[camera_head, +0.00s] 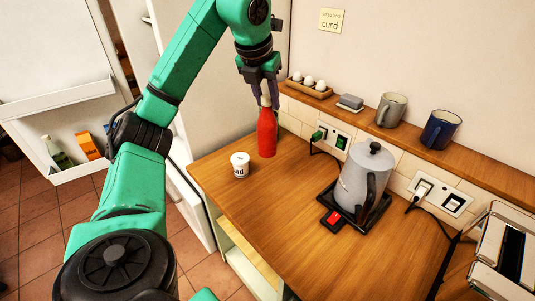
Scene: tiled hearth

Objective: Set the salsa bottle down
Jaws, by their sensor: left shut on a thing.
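The red salsa bottle (267,134) hangs upright below my left gripper (265,98) in the head view. The gripper is shut on the bottle's neck. The bottle's base appears over the wooden counter (270,205), near its back edge by the wall; I cannot tell for sure whether it touches the wood. My right gripper is not in view.
A white curd cup (240,165) stands left of the bottle. A grey kettle (365,180) sits on a dark base to the right. A shelf behind holds eggs (308,81) and two mugs (391,110). A toaster (505,255) is at right. The counter's middle is clear.

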